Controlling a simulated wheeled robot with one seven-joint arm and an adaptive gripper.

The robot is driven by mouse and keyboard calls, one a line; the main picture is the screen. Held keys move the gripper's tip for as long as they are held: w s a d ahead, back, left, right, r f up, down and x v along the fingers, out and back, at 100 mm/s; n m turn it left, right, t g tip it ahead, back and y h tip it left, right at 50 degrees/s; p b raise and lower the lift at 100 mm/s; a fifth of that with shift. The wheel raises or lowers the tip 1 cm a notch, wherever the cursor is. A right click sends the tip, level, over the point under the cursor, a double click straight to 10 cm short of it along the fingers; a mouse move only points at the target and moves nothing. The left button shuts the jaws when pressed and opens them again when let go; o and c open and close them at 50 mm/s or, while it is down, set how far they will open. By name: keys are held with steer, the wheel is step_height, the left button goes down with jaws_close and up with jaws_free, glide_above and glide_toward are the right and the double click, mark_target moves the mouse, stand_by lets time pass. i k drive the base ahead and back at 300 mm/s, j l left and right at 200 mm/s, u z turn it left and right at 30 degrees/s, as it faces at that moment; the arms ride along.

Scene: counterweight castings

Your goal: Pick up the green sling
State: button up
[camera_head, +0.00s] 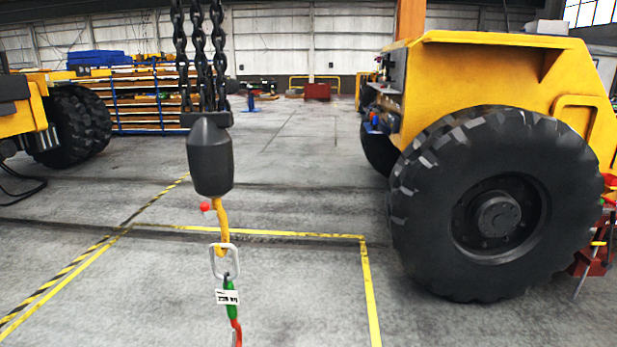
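A green sling piece (231,302) with a white label (228,297) hangs near the bottom of the head view. It hangs under a silver oblong ring (234,262), which is on a yellow crane hook (219,222). A red part (236,331) continues below the green piece and runs out of the bottom edge, so its lower end is hidden. My gripper is not in view.
Heavy chains (199,60) and a black hook block (209,157) hang above the hook. A yellow vehicle (480,80) with a large black tire (495,210) stands at right. Another vehicle tire (78,125) is at left. Yellow floor lines (270,233) cross open concrete floor.

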mark_target(229, 296)
steer(key=i+j, duration=0.15)
steer(key=i+u, duration=0.1)
steer(key=u, duration=0.3)
steer(key=i+u, duration=0.1)
steer(key=u, duration=0.3)
steer(key=i+u, duration=0.1)
steer(key=u, duration=1.2)
